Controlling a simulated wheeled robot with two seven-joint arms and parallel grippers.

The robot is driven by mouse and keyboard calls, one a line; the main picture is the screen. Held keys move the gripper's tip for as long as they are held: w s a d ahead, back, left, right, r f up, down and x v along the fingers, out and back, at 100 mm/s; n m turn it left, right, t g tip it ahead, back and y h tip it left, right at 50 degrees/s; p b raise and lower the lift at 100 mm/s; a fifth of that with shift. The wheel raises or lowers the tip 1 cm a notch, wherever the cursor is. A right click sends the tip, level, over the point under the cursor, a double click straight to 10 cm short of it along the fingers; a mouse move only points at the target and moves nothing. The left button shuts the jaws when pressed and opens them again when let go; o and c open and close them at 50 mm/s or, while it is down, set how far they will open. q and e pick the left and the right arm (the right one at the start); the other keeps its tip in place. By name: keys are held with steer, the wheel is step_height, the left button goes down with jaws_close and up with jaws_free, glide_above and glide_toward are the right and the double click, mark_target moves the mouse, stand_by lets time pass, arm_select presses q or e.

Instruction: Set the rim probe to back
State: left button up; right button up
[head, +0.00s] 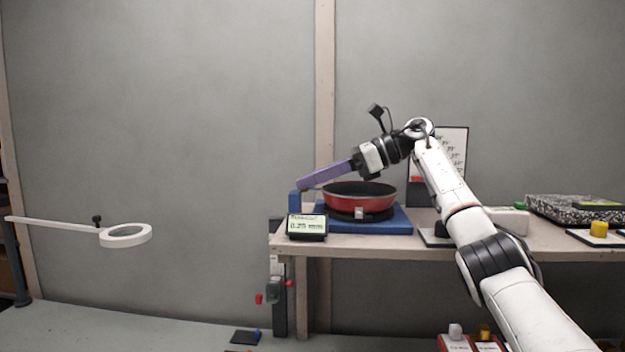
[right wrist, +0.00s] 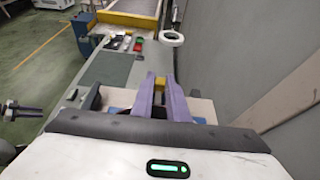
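A red pan (head: 359,199) with a dark inside sits on a blue base (head: 392,221) on the bench. A blue upright block (head: 294,200) stands at the base's left end, beside the pan; I cannot tell its exact setting. A small display (head: 307,226) in front reads about 0.25. My right gripper (head: 303,184) reaches left over the pan, its purple fingertips just above the blue block.
A white ring on an arm (head: 125,235) stands out at the left. The bench (head: 440,254) also holds a speckled tray (head: 575,208) and a yellow knob (head: 599,229) at the right. A grey wall is close behind.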

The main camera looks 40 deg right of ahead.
jaws_close()
steer(key=shift+w+a, duration=0.8)
steer(key=shift+w, duration=0.2)
steer(key=o, duration=0.7)
jaws_free()
steer(key=shift+w+a, duration=0.1)
steer(key=shift+o, duration=0.2)
steer(key=v, duration=1)
steer(key=shift+s, duration=0.2)
